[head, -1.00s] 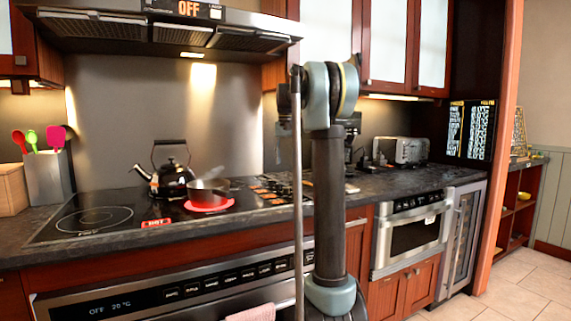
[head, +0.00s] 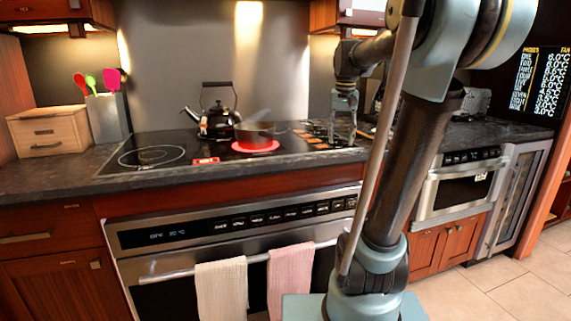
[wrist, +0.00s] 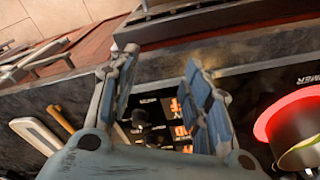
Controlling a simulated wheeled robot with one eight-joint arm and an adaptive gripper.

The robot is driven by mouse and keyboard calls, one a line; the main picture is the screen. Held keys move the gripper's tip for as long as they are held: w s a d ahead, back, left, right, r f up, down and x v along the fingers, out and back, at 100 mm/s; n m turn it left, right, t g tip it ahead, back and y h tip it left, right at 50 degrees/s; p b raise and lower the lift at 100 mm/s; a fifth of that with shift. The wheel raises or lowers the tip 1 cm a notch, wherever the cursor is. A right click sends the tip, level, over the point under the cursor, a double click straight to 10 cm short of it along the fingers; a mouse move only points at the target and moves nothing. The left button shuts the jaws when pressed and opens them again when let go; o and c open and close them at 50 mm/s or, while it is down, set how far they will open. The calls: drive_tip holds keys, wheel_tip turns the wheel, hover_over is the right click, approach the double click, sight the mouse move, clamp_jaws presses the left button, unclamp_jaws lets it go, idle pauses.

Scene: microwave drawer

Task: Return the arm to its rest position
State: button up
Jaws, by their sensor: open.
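My arm stands right of centre in the head view, its upper links bent over the counter. My gripper (head: 342,128) points down over the right end of the cooktop (head: 150,157), beside the control knobs. In the wrist view, my gripper (wrist: 160,85) has its two blue-grey fingers apart, with nothing between them but the cooktop surface, knobs and orange displays behind. A dark pan (head: 257,132) on a glowing red burner stands left of my gripper in the head view; part of it shows at the right edge of the wrist view (wrist: 300,140).
The microwave drawer (head: 455,190) is shut, right of my arm. Open tiled floor (head: 530,275) lies at the lower right.

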drive_tip(key=s+f+n+t, duration=0.1)
drive_tip(key=s+f+n, duration=0.1)
drive_tip(key=s+f, duration=2.1)
drive_tip(key=shift+s+f, duration=0.25)
drive_tip(key=shift+f, duration=0.3)
drive_tip(key=shift+a, duration=0.1)
drive_tip(key=shift+w+f, duration=0.2)
drive_tip(key=shift+w, duration=0.3)
